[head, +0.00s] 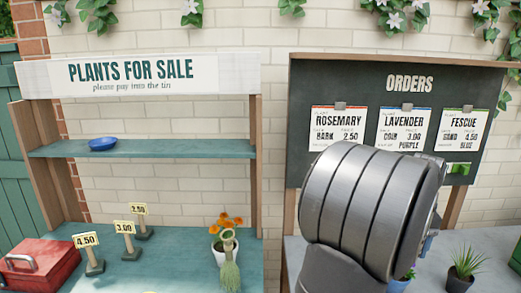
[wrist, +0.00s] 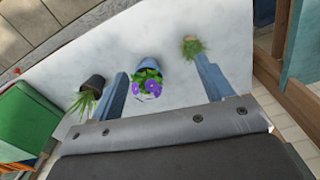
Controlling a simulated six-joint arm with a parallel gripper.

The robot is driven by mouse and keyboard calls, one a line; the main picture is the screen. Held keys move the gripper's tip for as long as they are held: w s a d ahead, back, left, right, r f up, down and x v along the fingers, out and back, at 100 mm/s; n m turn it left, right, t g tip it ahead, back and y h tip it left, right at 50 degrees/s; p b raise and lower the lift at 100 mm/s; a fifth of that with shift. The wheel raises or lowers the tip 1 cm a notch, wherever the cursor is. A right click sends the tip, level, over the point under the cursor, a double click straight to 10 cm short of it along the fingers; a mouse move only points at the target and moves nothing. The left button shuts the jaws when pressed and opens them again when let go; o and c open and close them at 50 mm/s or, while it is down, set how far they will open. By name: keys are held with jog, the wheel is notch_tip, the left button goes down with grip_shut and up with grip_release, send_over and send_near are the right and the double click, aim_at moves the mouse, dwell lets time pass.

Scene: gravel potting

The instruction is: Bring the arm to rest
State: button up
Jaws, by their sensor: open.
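My gripper (wrist: 161,68) shows in the wrist view with its two blue fingers wide apart, open and holding nothing. It points down over a pale table (wrist: 170,90). A blue pot with purple flowers (wrist: 147,78) appears between the fingers on that table, apart from them as far as I can see. In the head view my large grey arm link covers part of the orders board (head: 410,84), and the gripper itself is mostly hidden there.
A dark pot with a spiky plant (wrist: 92,86) and a grassy plant (wrist: 193,46) stand to either side. The sales shelf (head: 180,149) at left holds a blue saucer (head: 103,144). Below are price signs (head: 124,228), a red box (head: 40,266) and a white-potted orange-flowered plant (head: 219,250).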

jog(key=w+a+r+n, duration=0.1)
jog(key=w+a+n, duration=0.1)
jog(key=w+a, duration=0.4)
jog(key=w+a+r+n, duration=0.1)
jog(key=w+a+n, duration=0.2)
jog(key=w+a, duration=0.4)
jog(key=a, duration=0.5)
jog(key=shift+w+a+r, duration=0.15)
jog(key=shift+w+r, duration=0.05)
jog(key=shift+w, duration=0.05)
jog(key=s+d+m, duration=0.4)
jog(key=s+d, duration=0.8)
jog(key=d, duration=0.5)
jog(key=shift+m, duration=0.3)
jog(key=shift+a, duration=0.1)
